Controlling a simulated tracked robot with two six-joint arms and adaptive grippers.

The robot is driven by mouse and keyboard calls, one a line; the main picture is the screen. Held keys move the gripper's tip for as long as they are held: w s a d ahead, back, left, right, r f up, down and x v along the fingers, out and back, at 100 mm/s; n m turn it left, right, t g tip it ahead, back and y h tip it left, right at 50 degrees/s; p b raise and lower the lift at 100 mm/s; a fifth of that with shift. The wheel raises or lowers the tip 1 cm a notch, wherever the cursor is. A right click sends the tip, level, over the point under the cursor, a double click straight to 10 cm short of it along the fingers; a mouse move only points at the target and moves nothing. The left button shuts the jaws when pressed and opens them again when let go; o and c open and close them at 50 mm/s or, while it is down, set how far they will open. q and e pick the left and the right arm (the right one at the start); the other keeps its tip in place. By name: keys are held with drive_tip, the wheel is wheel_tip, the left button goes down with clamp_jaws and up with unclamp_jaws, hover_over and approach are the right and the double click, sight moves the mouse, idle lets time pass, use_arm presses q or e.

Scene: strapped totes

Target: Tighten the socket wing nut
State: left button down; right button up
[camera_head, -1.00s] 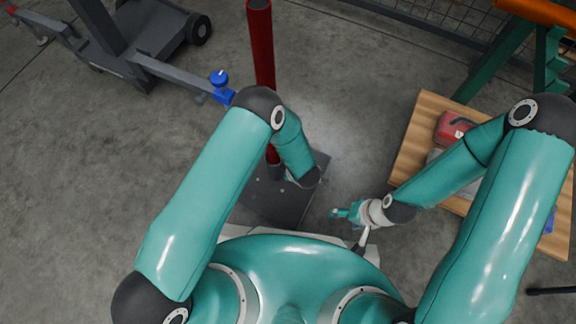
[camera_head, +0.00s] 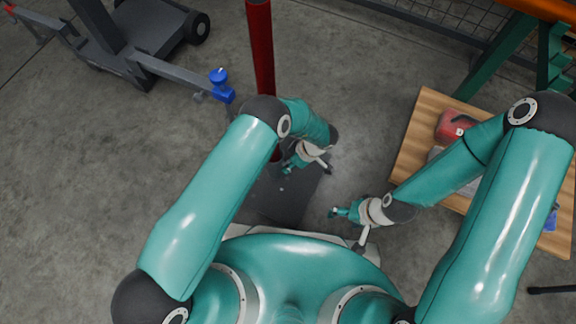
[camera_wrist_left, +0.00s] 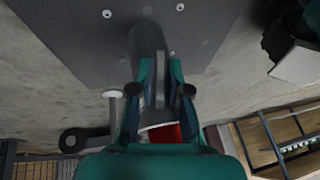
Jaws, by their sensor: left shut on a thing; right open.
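A red post (camera_head: 261,50) stands on a dark base plate (camera_head: 285,197); the plate with its bolts also shows in the left wrist view (camera_wrist_left: 75,25). A dark round socket (camera_wrist_left: 147,42) rises from the plate at the post's foot. My left gripper (camera_head: 288,168) is beside the foot of the post. In the left wrist view its fingers (camera_wrist_left: 160,82) are shut on a thin grey piece, the wing nut (camera_wrist_left: 160,88), against the socket. My right gripper (camera_head: 334,213) is open and empty, to the right of the plate.
A wooden-topped table (camera_head: 410,150) with a red item (camera_head: 453,126) stands at the right under my right arm. A grey wheeled frame with a blue knob (camera_head: 219,78) is at upper left. Bare floor lies between post and table.

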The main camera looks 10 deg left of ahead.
use_arm(q)
drive_tip(key=shift+w+d+r, duration=0.1)
drive_tip(key=shift+w+d, duration=0.05)
drive_tip(key=shift+w, duration=0.1)
drive_tip(key=c, duration=1.3)
unclamp_jaws()
drive_tip(key=shift+c, duration=0.2)
drive_tip(key=shift+o, duration=0.3)
drive_tip(key=shift+s, duration=0.1)
drive_tip(key=v, duration=1.1)
drive_tip(key=shift+d+r, duration=0.2)
drive_tip(key=shift+r, duration=0.15)
